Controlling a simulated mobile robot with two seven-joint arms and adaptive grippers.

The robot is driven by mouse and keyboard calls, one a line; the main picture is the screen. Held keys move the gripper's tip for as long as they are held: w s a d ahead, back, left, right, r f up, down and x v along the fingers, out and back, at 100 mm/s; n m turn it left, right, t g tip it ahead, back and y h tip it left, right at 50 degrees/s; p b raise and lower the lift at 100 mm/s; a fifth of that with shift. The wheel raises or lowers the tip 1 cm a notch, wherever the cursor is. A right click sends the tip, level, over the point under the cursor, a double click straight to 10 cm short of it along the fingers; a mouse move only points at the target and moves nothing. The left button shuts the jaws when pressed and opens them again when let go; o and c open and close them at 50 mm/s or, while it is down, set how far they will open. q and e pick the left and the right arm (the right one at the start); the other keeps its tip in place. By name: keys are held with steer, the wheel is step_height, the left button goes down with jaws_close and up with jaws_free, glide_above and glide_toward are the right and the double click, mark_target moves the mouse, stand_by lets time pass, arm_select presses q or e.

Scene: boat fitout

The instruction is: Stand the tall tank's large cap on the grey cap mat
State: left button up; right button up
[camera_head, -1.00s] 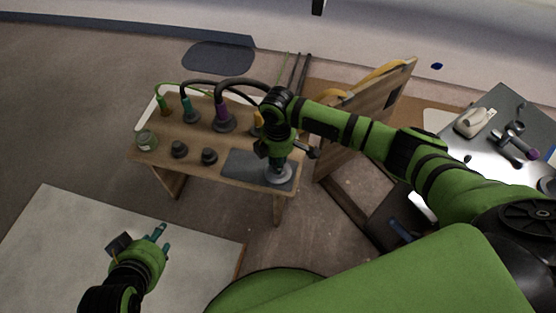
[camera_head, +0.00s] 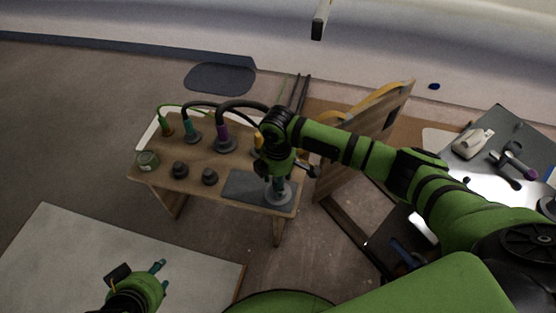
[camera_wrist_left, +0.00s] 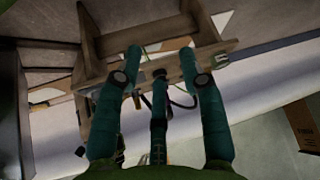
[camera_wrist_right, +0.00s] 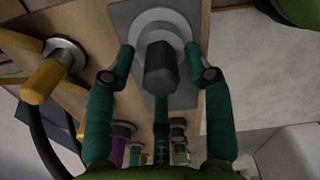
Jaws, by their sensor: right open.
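The large cap (camera_head: 280,197), a pale round disc with a dark upright knob, stands on the grey cap mat (camera_head: 240,187) near the table's right front corner. In the right wrist view, the cap (camera_wrist_right: 158,70) sits flat on the mat (camera_wrist_right: 122,14). My right gripper (camera_head: 277,181) is over the cap. Its fingers, seen in the right wrist view (camera_wrist_right: 160,52), are open on both sides of the knob, with visible gaps. My left gripper (camera_head: 161,275) is open and empty, away from the table at lower left. I cannot identify the tall tank.
Two small dark caps (camera_head: 209,177) and a glass jar (camera_head: 148,161) stand left of the mat. An orange fitting (camera_wrist_right: 50,72) stands close to my right gripper. A wooden panel (camera_head: 370,125) rises to the right.

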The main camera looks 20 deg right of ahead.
step_height(320, 180, up, 2)
steer(key=shift+r+p, duration=0.1)
steer(key=shift+p, duration=0.25)
step_height(320, 180, up, 3)
steer(key=shift+f+p, duration=0.15)
steer(key=shift+p, duration=0.35)
step_height(320, 180, up, 6)
steer(key=p, duration=0.2)
steer(key=s+a+f+m+t+y, duration=0.25)
steer(key=s+a+f+m, duration=0.25)
steer(key=s+a+f, duration=0.3)
arm_select(q)
steer(key=s+a+f+g, duration=0.1)
steer(key=s+f+g, duration=0.2)
steer(key=f, duration=0.5)
steer(key=shift+s+a+f+g+y, duration=0.3)
steer(key=shift+s+f+g, duration=0.1)
steer(key=shift+s, duration=0.2)
arm_select(e)
steer(key=s+d+f+m+h, duration=0.1)
steer(key=s+d+f+m, duration=0.2)
steer(key=s+d, duration=0.3)
steer(key=s+d+f+m+h, duration=0.1)
steer(key=s+d+f+m, duration=0.3)
steer(key=s, duration=0.3)
steer(key=shift+d+m+t, duration=0.35)
steer(key=shift+d+m, duration=0.55)
